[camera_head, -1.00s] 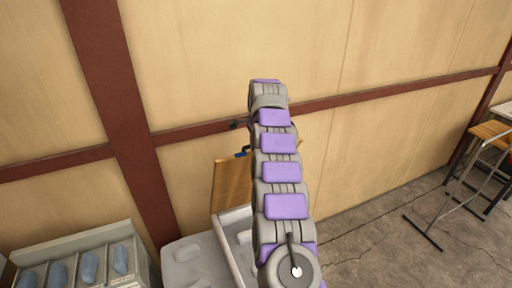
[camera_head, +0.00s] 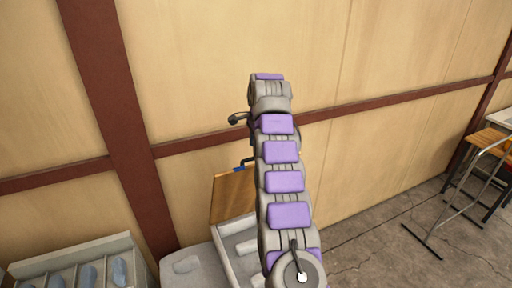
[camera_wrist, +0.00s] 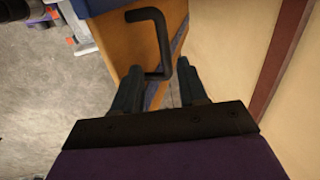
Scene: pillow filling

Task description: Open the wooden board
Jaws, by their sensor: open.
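The wooden board (camera_head: 232,196) stands steeply raised at the back edge of a pale box (camera_head: 222,246) in the head view, partly behind my arm. A small blue part (camera_head: 245,162) shows at its top edge; I cannot tell what it is. In the wrist view the board's orange-brown face (camera_wrist: 125,45) fills the upper middle, with a dark bent handle (camera_wrist: 163,45) in front of it. My gripper (camera_wrist: 160,82) is open, its two dark fingers apart, and the handle's lower end shows between or just beyond the fingertips. The head view hides my fingers behind my arm.
Pale cylinders (camera_head: 240,226) lie in the box. A grey tray with bluish pieces (camera_head: 85,268) is at the lower left. A wall with brown beams (camera_head: 110,100) stands close behind. Concrete floor (camera_head: 385,245) is clear at right, before a stool (camera_head: 480,165).

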